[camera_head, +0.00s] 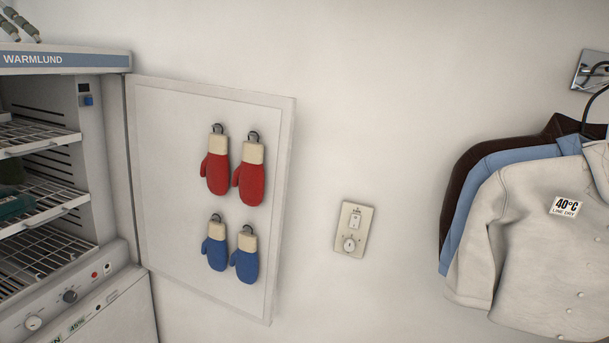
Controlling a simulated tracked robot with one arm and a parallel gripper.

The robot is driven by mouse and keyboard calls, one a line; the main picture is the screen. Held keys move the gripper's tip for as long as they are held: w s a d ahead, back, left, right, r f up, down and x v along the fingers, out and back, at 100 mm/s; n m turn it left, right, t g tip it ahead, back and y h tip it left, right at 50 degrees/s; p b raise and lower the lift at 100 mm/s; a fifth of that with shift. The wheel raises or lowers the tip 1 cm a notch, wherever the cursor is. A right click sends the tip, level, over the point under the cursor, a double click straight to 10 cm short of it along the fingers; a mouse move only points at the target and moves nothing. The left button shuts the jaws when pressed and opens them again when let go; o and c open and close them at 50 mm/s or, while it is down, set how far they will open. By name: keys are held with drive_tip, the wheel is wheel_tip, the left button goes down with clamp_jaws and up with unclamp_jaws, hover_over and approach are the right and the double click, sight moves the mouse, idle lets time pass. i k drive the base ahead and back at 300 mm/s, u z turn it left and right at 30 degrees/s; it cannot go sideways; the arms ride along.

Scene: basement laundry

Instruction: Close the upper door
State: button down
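The upper door (190,250) of the white drying cabinet stands wide open, swung out to the right of the cabinet, its inner face towards me. Two red mittens (217,172) and two blue mittens (215,250) hang from hooks on that inner face. The cabinet's upper compartment (100,190) is open at the left and shows wire shelves (45,172). The label WARMLUND is on the cabinet's top strip (60,60). My gripper is not in view, so I cannot see whether it is open or shut.
A control panel (70,296) with knobs sits below the compartment, above a closed lower front (115,315). A wall switch plate (354,229) is right of the door. Jackets (540,230) hang from a wall hook (590,72) at the right.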

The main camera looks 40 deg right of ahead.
sight(170, 121)
drive_tip(key=z, duration=0.05)
drive_tip(key=i, duration=0.95)
drive_tip(key=u, duration=0.05)
